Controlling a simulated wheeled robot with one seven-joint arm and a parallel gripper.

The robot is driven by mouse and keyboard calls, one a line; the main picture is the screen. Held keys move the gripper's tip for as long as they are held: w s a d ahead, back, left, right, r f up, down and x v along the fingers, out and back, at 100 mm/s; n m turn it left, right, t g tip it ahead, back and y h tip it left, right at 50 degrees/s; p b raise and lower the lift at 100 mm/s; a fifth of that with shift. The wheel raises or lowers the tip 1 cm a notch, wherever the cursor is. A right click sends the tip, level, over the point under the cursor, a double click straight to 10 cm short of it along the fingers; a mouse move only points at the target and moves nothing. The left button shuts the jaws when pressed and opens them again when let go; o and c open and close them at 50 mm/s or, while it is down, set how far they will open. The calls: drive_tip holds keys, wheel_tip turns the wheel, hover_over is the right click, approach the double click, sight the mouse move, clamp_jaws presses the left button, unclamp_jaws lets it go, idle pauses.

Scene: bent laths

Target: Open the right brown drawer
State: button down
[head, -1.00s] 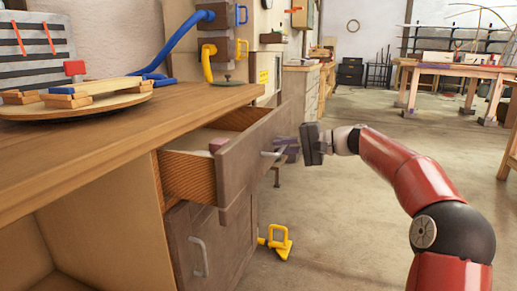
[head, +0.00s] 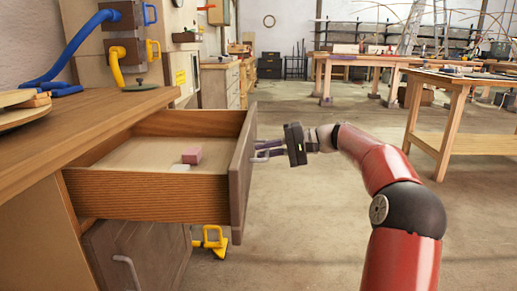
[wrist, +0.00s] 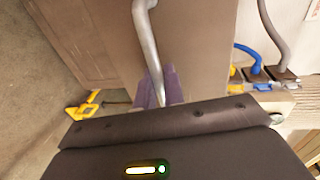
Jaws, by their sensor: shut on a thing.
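The brown drawer (head: 150,188) is pulled well out from under the wooden worktop in the head view, and its inside shows. Its dark front panel (head: 241,175) faces right, toward my gripper. My gripper (head: 266,150) is at that panel, shut on the metal bar handle (head: 262,157). In the wrist view the handle (wrist: 148,45) runs down to the purplish fingers (wrist: 157,88), whose tips are partly hidden behind the gripper body. A small pink block (head: 192,155) and a pale flat piece (head: 180,168) lie in the drawer.
A brown cabinet door (head: 130,255) with a bar handle is below the drawer, closed. The worktop (head: 80,125) is at left. Floor to the right is open, with a workbench (head: 455,100) beyond.

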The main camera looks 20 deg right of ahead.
idle(0.3)
drive_tip(key=c, duration=1.6)
unclamp_jaws()
drive_tip(key=shift+o, duration=0.2)
drive_tip(key=shift+d, duration=0.1)
drive_tip(key=p+v, duration=0.1)
drive_tip(key=v, duration=0.6)
drive_tip(key=shift+d, duration=0.35)
drive_tip(key=shift+s, duration=0.1)
